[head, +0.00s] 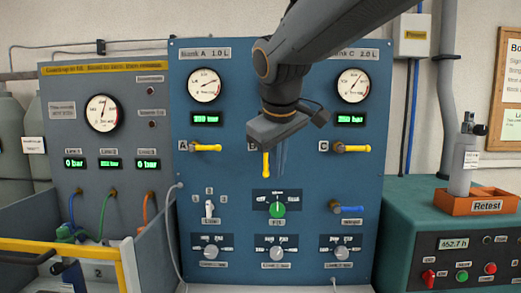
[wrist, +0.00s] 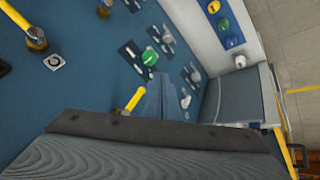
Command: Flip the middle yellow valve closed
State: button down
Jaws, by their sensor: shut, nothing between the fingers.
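The middle yellow valve handle (head: 266,164), marked B, points straight down on the blue panel. Its upper end and pivot are mostly hidden behind my gripper (head: 281,165). My gripper is shut and empty, with its slim fingers just right of the handle in the head view. In the wrist view the shut fingers (wrist: 157,88) stand beside a yellow handle (wrist: 133,101), which looks like the same one. I cannot tell whether they touch it.
Yellow valve A (head: 206,148) and yellow valve C (head: 355,149) lie horizontal on either side. A green knob (head: 278,209) sits below B, and a blue handle (head: 349,209) at lower right. Gauges hang above. An orange tray (head: 486,207) holds a grey cylinder at right.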

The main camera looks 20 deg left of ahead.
aim_at(266, 162)
jog(key=s+a+r+n, duration=0.1)
jog(key=a+r, duration=0.4)
jog(key=r, duration=0.2)
jog(key=shift+s+t+y+p, duration=0.2)
jog(key=shift+t+y+p, duration=0.1)
jog(key=shift+t+y, duration=0.1)
jog(key=shift+a+f, duration=0.1)
jog(key=shift+w+a+f+p, duration=0.1)
jog(key=shift+w+f+p, duration=0.7)
jog(key=shift+w+f, duration=0.65)
jog(key=shift+w+a+f+p, duration=0.1)
jog(key=shift+w+f+p, duration=0.65)
jog(key=shift+w+f, duration=0.75)
jog(key=shift+w+f+p, duration=0.8)
jog(key=shift+w+f, duration=0.2)
jog(key=shift+w, duration=0.85)
jog(key=shift+s+a+n, duration=0.1)
jog(key=shift+n, duration=0.2)
